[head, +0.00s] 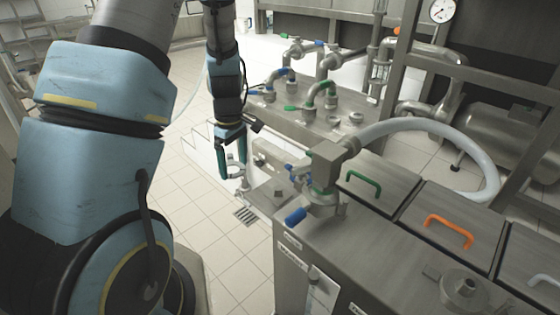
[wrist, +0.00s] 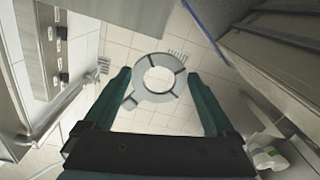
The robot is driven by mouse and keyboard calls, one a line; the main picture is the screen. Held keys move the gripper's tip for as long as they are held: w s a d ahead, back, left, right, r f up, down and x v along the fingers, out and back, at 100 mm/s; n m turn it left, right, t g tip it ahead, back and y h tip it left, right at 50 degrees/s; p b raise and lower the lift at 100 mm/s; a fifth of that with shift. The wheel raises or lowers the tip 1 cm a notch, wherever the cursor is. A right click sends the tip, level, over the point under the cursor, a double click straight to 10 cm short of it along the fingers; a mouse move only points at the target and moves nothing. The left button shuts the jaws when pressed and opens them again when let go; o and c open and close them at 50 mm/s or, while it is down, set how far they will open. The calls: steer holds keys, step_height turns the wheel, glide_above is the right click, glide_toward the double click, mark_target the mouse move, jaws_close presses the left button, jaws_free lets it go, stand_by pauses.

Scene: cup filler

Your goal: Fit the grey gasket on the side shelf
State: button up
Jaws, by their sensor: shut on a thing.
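My gripper (head: 232,172) points down in the head view, left of the steel filling machine and above the tiled floor. In the wrist view my gripper (wrist: 160,82) has its two dark teal fingers on either side of a flat grey gasket (wrist: 143,96). The gasket is a ring with dark marks across it and a small tab at its lower left. In the head view the gasket is small and hard to make out. I cannot tell which surface is the side shelf.
The machine's steel top (head: 350,245) carries a valve with a blue handle (head: 296,216) and lids with green (head: 364,182) and orange (head: 449,230) handles. A pipe manifold (head: 320,115) stands behind. A floor drain (head: 246,215) lies below my gripper.

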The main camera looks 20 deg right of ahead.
mark_target(282, 190)
steer(key=s+d+r+n, duration=0.1)
steer(key=s+d+n, duration=0.1)
steer(key=d, duration=0.1)
steer(key=s+d+n, duration=0.2)
steer(key=d, duration=0.2)
steer(key=s+d+r+n, duration=0.1)
steer(key=s+d, duration=0.2)
steer(key=shift+d+r+n, duration=0.3)
steer(key=shift+r+n, duration=0.05)
steer(key=shift+n, duration=0.05)
steer(key=shift+s+d, duration=0.3)
steer(key=shift+s, duration=0.05)
steer(key=shift+f+b, duration=2)
steer(key=shift+b, duration=0.25)
steer(key=shift+p, duration=0.4)
steer(key=shift+f+b, duration=0.85)
steer(key=shift+f, duration=0.8)
steer(key=o, duration=1)
steer(key=shift+r, duration=0.1)
